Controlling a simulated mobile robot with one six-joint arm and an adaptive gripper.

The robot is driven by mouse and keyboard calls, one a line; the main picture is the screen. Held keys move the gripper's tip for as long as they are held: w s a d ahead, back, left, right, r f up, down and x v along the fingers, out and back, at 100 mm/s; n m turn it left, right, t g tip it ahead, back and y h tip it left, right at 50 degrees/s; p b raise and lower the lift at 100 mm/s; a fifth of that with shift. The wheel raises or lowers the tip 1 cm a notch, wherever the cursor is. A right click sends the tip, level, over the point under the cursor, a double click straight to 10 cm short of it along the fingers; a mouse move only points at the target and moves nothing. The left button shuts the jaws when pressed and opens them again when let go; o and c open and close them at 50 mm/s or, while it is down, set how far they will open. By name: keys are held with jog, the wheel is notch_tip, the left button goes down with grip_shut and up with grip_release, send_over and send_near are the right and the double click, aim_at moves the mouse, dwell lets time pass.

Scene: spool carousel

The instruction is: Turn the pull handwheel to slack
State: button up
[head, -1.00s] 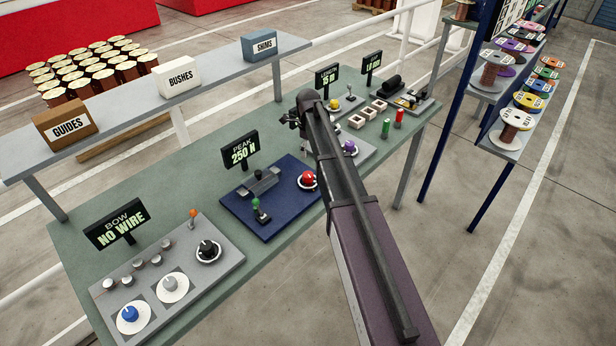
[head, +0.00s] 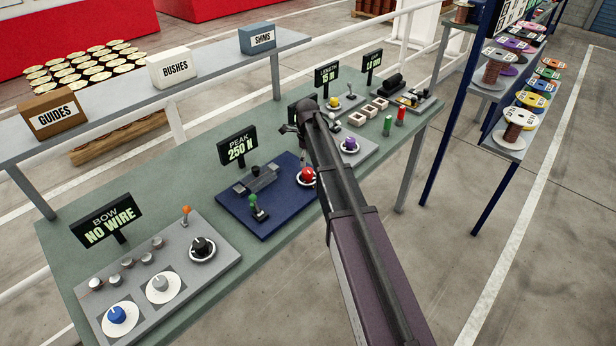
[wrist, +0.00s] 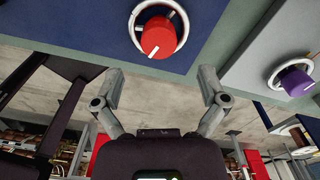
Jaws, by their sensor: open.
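A red knob (head: 307,175) with a white pointer line sits in a white ring on the blue panel (head: 262,219), by the sign PEAK 250 N (head: 238,149). No label on it reads as pull handwheel. The red knob also shows at the top of the wrist view (wrist: 158,38), its line pointing to the lower left. My gripper (wrist: 161,74) is open and empty, with its two fingers apart below the red knob in that picture and not touching it.
A purple knob (head: 350,144) is on the grey panel to the right, also in the wrist view (wrist: 296,80). A grey panel with blue (head: 117,315) and black knobs lies left.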

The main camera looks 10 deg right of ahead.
aim_at(308, 170)
jog(key=shift+f+b, duration=2.9)
jog(key=shift+f, duration=0.3)
jog(key=c, duration=1.1)
jog(key=shift+d, duration=0.2)
jog(key=shift+c, duration=0.2)
jog(key=shift+a, duration=0.1)
